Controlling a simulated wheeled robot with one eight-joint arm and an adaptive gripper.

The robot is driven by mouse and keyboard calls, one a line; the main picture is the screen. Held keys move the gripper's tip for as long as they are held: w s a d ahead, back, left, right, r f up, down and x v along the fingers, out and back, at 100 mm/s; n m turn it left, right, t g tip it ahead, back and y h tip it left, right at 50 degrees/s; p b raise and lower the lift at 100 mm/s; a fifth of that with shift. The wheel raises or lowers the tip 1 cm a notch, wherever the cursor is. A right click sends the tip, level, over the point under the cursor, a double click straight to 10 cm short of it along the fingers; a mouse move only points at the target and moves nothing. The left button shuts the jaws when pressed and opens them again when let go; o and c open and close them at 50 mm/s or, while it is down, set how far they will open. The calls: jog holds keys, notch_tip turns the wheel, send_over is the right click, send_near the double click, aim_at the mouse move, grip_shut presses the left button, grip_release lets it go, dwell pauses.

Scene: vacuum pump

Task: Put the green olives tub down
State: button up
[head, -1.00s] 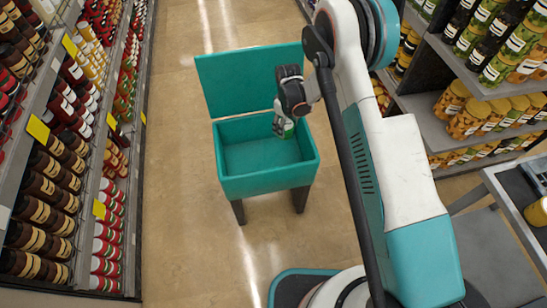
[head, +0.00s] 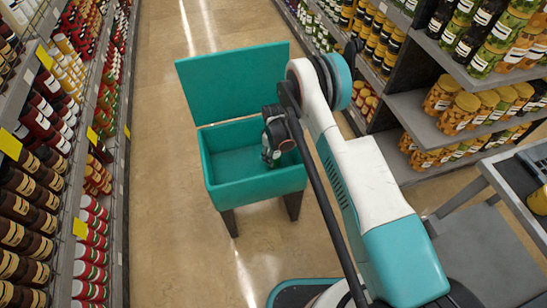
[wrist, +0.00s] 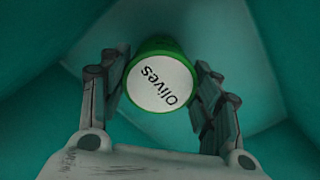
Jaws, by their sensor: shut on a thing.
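The green olives tub (wrist: 160,84) shows in the wrist view with its round white lid, lettered "Olives", facing the camera. My gripper (wrist: 160,72) has a finger on each side of the tub and is shut on it. In the head view my gripper (head: 270,156) is inside the open teal bin (head: 228,188), towards its right side. Teal walls surround the tub in the wrist view. The tub is mostly hidden by my gripper in the head view. I cannot tell whether its base touches the bin floor.
The bin stands on dark legs with its teal lid (head: 232,82) raised at the back. Its left half looks empty. Shelves of jars (head: 30,190) line the left, and more shelves (head: 445,110) stand on the right. A grey table (head: 480,175) is at the right. The aisle floor (head: 165,170) is clear.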

jog(key=shift+f, duration=0.85)
jog(key=shift+r, duration=0.1)
jog(key=o, duration=1.2)
jog(key=shift+o, duration=0.2)
notch_tip(320, 180, up, 12)
jog(key=p, duration=0.4)
jog(key=shift+r, duration=0.15)
